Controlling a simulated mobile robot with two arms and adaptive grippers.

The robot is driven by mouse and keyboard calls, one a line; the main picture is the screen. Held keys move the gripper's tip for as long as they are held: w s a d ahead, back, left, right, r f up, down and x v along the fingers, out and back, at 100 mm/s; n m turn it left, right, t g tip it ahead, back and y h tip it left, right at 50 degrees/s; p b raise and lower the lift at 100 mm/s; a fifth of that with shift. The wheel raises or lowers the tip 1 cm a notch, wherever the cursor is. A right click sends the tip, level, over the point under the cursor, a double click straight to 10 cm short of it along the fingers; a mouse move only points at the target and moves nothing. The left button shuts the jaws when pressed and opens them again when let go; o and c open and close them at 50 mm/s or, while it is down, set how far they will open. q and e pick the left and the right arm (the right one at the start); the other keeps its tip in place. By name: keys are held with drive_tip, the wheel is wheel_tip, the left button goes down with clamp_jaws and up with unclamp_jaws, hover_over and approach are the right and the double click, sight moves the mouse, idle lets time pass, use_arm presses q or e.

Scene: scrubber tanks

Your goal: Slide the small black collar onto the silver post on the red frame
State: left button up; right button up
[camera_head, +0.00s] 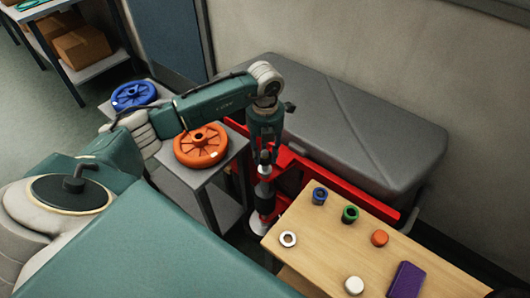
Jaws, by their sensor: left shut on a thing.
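My left gripper (265,155) points down over the red frame (287,160) and is shut on a small dark piece, apparently the black collar (265,170). The collar is small and partly covered by the fingers. A dark upright part (264,197) stands directly below, with a pale round foot (260,225) at its base. The silver post is hard to pick out here, hidden by or merged with the gripper and dark parts. I cannot tell whether the collar is around the post or above it. My right gripper is not in view.
A wooden table (335,243) at right holds a white ring (288,239), blue (319,196) and green (350,214) collars, an orange piece (379,238), a white piece (354,285) and a purple block (407,280). A grey tank (350,120) stands behind. An orange wheel (201,146) lies on the cart left.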

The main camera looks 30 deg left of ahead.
use_arm(q)
drive_tip(key=shift+f+b, duration=0.25)
drive_tip(key=shift+b, duration=0.05)
idle(0.7)
drive_tip(key=o, duration=1.4)
drive_tip(key=shift+r, duration=0.2)
drive_tip(key=shift+r+p, duration=1)
drive_tip(key=shift+r, duration=0.25)
drive_tip(key=shift+r, duration=0.1)
drive_tip(key=shift+r+p, duration=2.3)
drive_tip(key=shift+r, duration=1.2)
